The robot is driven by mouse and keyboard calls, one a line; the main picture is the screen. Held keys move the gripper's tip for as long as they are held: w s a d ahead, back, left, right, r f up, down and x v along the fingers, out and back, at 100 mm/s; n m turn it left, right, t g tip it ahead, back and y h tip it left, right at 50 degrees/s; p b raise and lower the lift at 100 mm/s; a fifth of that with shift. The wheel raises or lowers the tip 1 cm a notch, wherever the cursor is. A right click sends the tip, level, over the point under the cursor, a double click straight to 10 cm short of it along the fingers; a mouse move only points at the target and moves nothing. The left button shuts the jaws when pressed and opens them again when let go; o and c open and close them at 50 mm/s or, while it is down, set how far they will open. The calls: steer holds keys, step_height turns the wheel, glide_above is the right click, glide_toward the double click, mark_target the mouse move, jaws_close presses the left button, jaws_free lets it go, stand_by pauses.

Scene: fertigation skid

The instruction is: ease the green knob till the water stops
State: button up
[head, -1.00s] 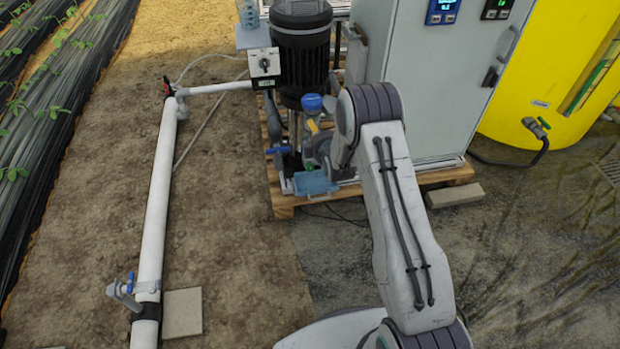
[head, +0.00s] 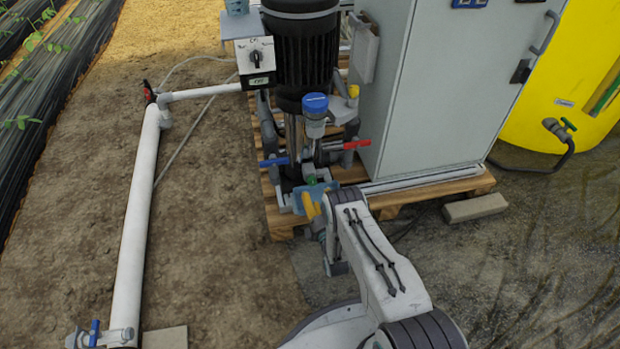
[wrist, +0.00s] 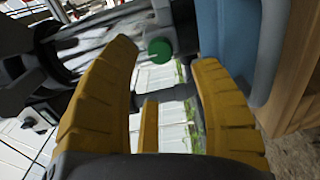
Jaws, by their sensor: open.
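The round green knob (wrist: 159,50) shows in the wrist view, a little beyond my fingertips and between them. In the head view it is a small green spot (head: 311,179) low at the front of the pump skid. My gripper (wrist: 167,60) is open, with one yellow finger on each side of the knob in the picture; I see no contact. In the head view my gripper (head: 311,205) is just in front of and below the knob, partly hidden by my arm. No water flow can be made out.
A light blue tray (wrist: 230,40) is close on the right of my fingers in the wrist view. Blue (head: 273,162) and red (head: 356,144) handles flank the knob. The pump motor (head: 300,45) and cabinet (head: 430,90) stand behind. Open soil lies left.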

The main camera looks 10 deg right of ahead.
mark_target(312, 184)
steer(key=w+b, duration=0.3)
steer(key=w, duration=0.2)
steer(key=shift+w+f, duration=0.15)
steer(key=shift+w, duration=0.9)
jaws_close()
steer(key=shift+n, duration=2.4)
jaws_free()
